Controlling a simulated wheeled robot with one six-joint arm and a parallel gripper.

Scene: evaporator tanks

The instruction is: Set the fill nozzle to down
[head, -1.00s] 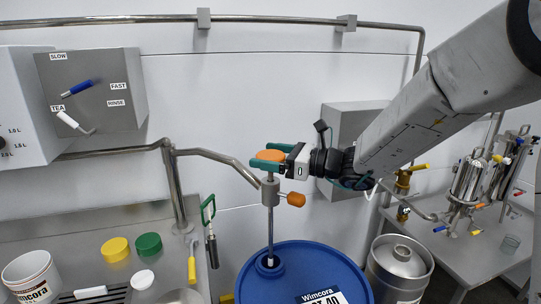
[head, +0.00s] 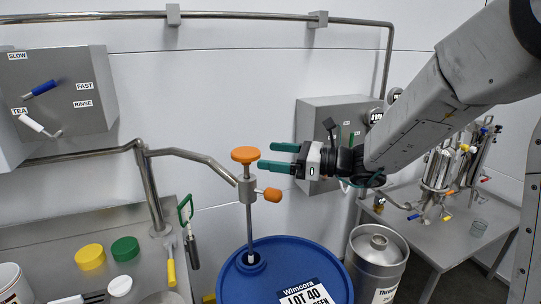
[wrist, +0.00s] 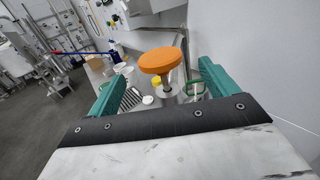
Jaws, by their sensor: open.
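The fill nozzle (head: 246,196) is a grey metal valve body on a thin vertical tube, at the end of a bent pipe. An orange round knob (head: 245,154) tops it, and an orange side handle (head: 272,194) points right. The tube's lower end is at the opening of a blue drum (head: 295,252). My gripper (head: 270,158) is open, its teal fingers pointing left, just right of the orange knob and apart from it. In the wrist view the orange knob (wrist: 160,60) stands ahead, between the lines of the two fingers (wrist: 160,88).
A steel counter at left holds a yellow lid (head: 90,257), a green lid (head: 125,249) and a yellow-handled tool (head: 171,268). A steel keg (head: 377,265) stands right of the drum.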

